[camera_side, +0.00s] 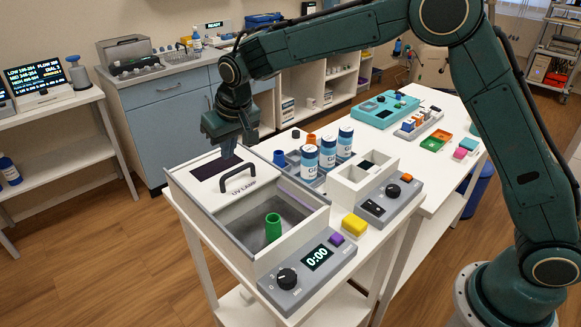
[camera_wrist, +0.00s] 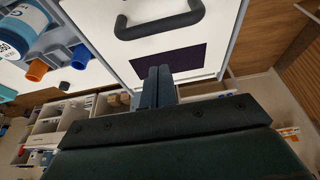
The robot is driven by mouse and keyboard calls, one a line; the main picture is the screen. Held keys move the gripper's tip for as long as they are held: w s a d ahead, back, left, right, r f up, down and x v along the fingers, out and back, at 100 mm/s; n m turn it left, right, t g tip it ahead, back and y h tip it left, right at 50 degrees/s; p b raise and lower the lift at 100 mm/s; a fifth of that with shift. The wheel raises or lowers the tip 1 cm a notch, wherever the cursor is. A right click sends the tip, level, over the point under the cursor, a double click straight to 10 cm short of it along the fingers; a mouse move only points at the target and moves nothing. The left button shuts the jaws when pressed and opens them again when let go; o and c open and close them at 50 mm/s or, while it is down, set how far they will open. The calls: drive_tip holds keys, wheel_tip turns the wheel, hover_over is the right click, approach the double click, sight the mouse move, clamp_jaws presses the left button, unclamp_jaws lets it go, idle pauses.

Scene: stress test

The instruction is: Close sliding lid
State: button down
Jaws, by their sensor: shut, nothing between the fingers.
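The UV lamp box (camera_side: 241,258) stands at the near left end of the white table. Its white sliding lid (camera_side: 262,180) covers the far part, and the near part is open. A green cylinder (camera_side: 273,228) stands inside the open part. The lid has a black arched handle (camera_side: 238,176) and a dark window; the handle (camera_wrist: 160,24) and window (camera_wrist: 185,62) also show in the wrist view. My gripper (camera_side: 229,154) points down over the lid, on the far side of the handle. Its fingers (camera_wrist: 160,72) are shut and empty, apart from the handle. Whether they touch the lid I cannot tell.
A control panel with a knob and a 0:00 display (camera_side: 317,257) fronts the box. Blue-labelled bottles (camera_side: 327,150), a white divided box (camera_side: 361,183) and a yellow block (camera_side: 354,224) stand to the right. The table's near edge lies in front.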

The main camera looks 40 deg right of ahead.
sight(240, 179)
drive_tip(key=shift+s+f, duration=0.2)
drive_tip(key=shift+s, duration=0.6)
drive_tip(key=shift+s+f, duration=0.15)
drive_tip(key=shift+s, duration=0.6)
drive_tip(key=shift+s, duration=0.15)
drive_tip(key=s, duration=1.4)
drive_tip(key=shift+s, duration=0.4)
drive_tip(key=shift+w+r, duration=0.2)
drive_tip(key=shift+w, duration=0.65)
drive_tip(key=shift+w+r, duration=0.15)
drive_tip(key=shift+w, duration=0.7)
drive_tip(key=v, duration=1)
drive_tip(key=shift+w+r, duration=0.15)
drive_tip(key=shift+w, duration=0.2)
